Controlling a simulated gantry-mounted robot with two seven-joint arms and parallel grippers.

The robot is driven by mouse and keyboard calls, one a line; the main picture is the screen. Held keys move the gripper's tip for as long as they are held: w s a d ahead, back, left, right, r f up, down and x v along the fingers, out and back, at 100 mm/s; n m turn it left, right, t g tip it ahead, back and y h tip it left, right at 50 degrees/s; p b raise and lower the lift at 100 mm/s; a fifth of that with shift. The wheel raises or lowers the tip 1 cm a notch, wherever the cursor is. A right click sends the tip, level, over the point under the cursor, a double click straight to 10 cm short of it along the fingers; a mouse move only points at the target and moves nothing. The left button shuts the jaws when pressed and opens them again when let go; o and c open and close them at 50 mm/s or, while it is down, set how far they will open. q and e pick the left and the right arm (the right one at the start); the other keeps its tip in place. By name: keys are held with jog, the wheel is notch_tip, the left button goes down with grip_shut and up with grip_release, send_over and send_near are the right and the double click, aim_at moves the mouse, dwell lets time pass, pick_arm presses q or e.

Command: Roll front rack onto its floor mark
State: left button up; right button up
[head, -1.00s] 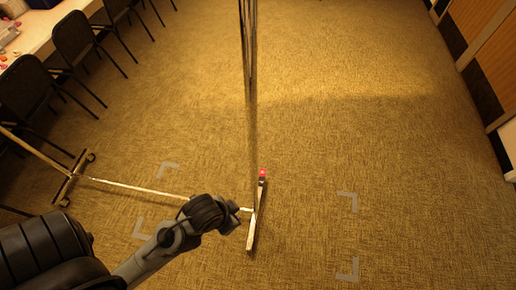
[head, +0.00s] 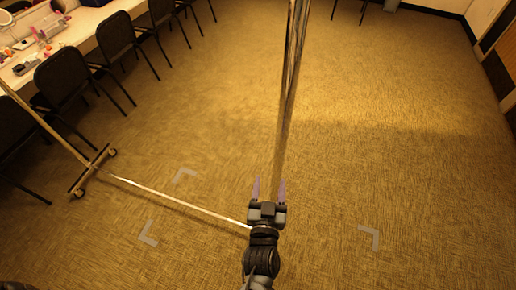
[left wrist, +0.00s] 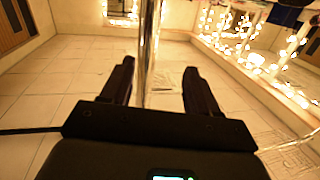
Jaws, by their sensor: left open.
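The front rack is a metal frame. Its right upright (head: 287,100) rises through the middle of the head view, and its low bar (head: 180,204) runs left to a wheeled foot (head: 93,172). The right foot is hidden behind my gripper and arm. Pale corner brackets of the floor mark lie on the carpet, one (head: 370,237) right of the upright and two to its left, one of them near the low bar (head: 148,233). My left gripper (head: 269,184) is open at the upright. In the left wrist view the upright (left wrist: 151,60) passes between the spread fingers (left wrist: 158,68), with gaps beside it. My right gripper is not in view.
Black chairs (head: 133,47) line a cluttered dressing counter (head: 88,28) at the left. A wall with panels stands at far right. The carpet ahead and right of the rack (head: 390,130) is clear.

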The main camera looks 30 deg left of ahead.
aim_at(280, 153)
pick_arm(q)
jog(key=shift+t, duration=0.3)
jog(key=w, duration=0.3)
jog(key=w+a+r+p, duration=0.1)
jog(key=w, duration=0.2)
jog(key=w+a+r+p, duration=0.1)
jog(key=w, duration=0.3)
jog(key=shift+w+r, duration=0.1)
jog(key=shift+r, duration=0.1)
jog(key=shift+x, duration=0.75)
jog(key=shift+f, duration=0.1)
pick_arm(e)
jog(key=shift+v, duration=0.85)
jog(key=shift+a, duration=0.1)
pick_arm(q)
grip_shut()
